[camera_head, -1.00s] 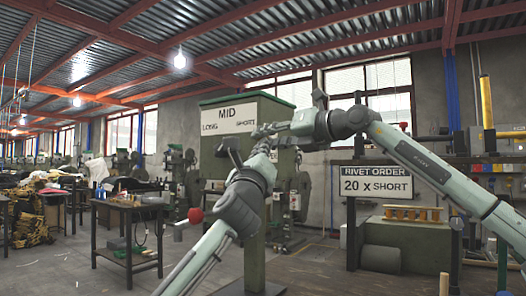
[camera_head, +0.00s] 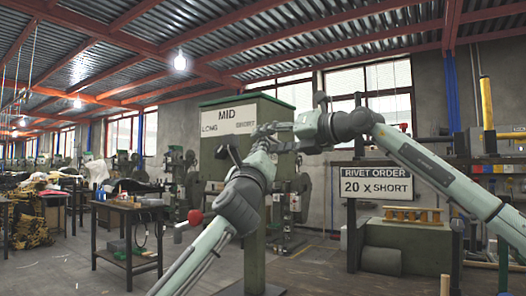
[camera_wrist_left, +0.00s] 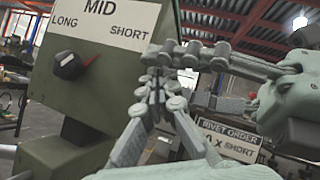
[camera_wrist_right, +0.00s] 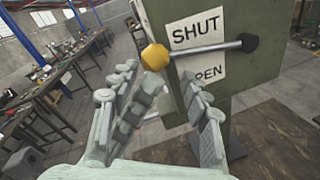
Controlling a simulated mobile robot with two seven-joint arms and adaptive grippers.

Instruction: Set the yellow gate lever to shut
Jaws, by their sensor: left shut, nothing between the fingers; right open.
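The yellow gate lever has a yellow ball knob (camera_wrist_right: 154,57) on a grey rod, which runs nearly level to a black pivot (camera_wrist_right: 249,42) on the green machine's panel. The knob lies beside the plate (camera_wrist_right: 198,33), with SHUT above the rod and a partly covered OPEN below. My right gripper (camera_wrist_right: 158,80) is open, its fingertips just short of the knob; I cannot tell whether they touch it. My left gripper (camera_wrist_left: 158,78) is shut and empty in front of the machine, close to the right gripper. In the head view the lever is hidden.
The green machine (camera_head: 213,106) reads MID, LONG and SHORT and has a red-marked dial (camera_wrist_left: 69,66). A red-knobbed handle (camera_head: 195,217) sticks out left. A board (camera_head: 377,187) reads RIVET ORDER 20 x SHORT. A table (camera_head: 128,206) stands left; floor between is clear.

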